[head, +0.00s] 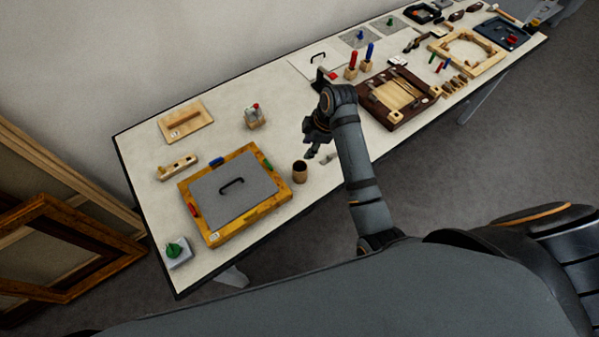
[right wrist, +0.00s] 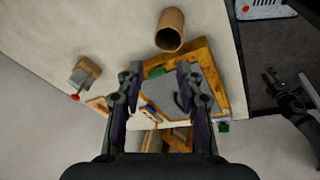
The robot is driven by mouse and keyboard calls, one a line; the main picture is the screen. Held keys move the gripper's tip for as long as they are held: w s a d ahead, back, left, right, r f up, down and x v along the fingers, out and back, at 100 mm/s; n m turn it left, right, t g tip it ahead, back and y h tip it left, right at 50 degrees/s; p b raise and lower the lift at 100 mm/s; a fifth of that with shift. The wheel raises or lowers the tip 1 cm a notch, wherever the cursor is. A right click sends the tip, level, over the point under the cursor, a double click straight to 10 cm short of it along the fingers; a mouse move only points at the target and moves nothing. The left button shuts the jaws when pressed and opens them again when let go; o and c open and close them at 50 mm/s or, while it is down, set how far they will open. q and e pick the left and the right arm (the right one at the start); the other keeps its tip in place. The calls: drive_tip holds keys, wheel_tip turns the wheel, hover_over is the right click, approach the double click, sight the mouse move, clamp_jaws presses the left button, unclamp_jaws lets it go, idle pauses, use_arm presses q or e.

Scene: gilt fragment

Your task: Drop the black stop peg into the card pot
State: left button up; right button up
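The card pot (head: 300,171) is a small brown cylinder with an open top. It stands upright on the table, right of the wooden frame, and shows at the top of the right wrist view (right wrist: 169,31). My right gripper (head: 312,151) is above the table, a little behind and right of the pot in the head view. In the right wrist view its fingers (right wrist: 158,78) are apart, with nothing seen held between them. I cannot make out the black stop peg in either view.
A wooden frame with a grey panel (head: 232,187) and black handle lies left of the pot. A block with a red knob (head: 254,115) stands behind. A small pale piece (head: 328,158) lies near my right gripper. A dark wooden board (head: 398,96) lies further right.

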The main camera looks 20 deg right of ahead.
drive_tip(key=v, duration=0.5)
drive_tip(key=shift+r, duration=0.1)
drive_tip(key=shift+s+d, duration=0.1)
idle(0.3)
drive_tip(key=s+d+f+m+t+h, duration=0.15)
drive_tip(key=s+d+m, duration=0.25)
drive_tip(key=s+m, duration=0.4)
drive_tip(key=s+d+f+m+h, duration=0.25)
drive_tip(key=s+m, duration=0.35)
drive_tip(key=s, duration=0.3)
drive_tip(key=s+d+f+g+b, duration=0.2)
drive_tip(key=f+b, duration=0.5)
drive_tip(key=f, duration=2.6)
drive_tip(key=s+d+f+b, duration=0.1)
drive_tip(key=s+f+b, duration=0.2)
drive_tip(key=s+f, duration=0.6)
drive_tip(key=s+d+f+m+b, duration=0.1)
drive_tip(key=s+f+b, duration=0.2)
drive_tip(key=s+f, duration=0.7)
wheel_tip(320, 180, down, 5)
drive_tip(key=shift+d+r+y, duration=0.1)
drive_tip(key=shift+d+y, duration=0.2)
drive_tip(key=shift+y, duration=0.1)
